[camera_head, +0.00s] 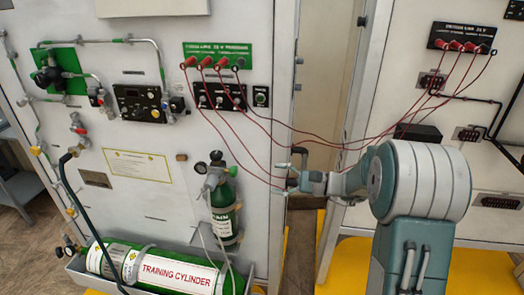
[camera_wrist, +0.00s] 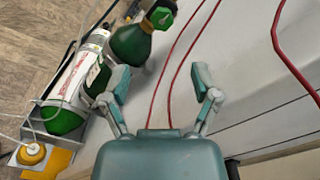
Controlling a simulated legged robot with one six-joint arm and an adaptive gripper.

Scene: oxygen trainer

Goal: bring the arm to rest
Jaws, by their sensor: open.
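My gripper (camera_head: 297,169) is extended forward in front of the gap between two white panels in the head view. In the wrist view my gripper (camera_wrist: 167,84) has its two fingers spread apart, with nothing held between them. Red cables (camera_wrist: 182,65) pass behind and between the fingers in that view. I cannot tell whether any cable touches the gripper. My arm's large grey joint covers part of the right panel.
The left panel (camera_head: 130,215) carries gauges, valves and green plates. A training cylinder (camera_head: 165,272) lies at its foot, and a small green bottle (camera_head: 222,210) stands upright near my gripper. Red cables (camera_head: 330,144) span to the right panel (camera_head: 405,30).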

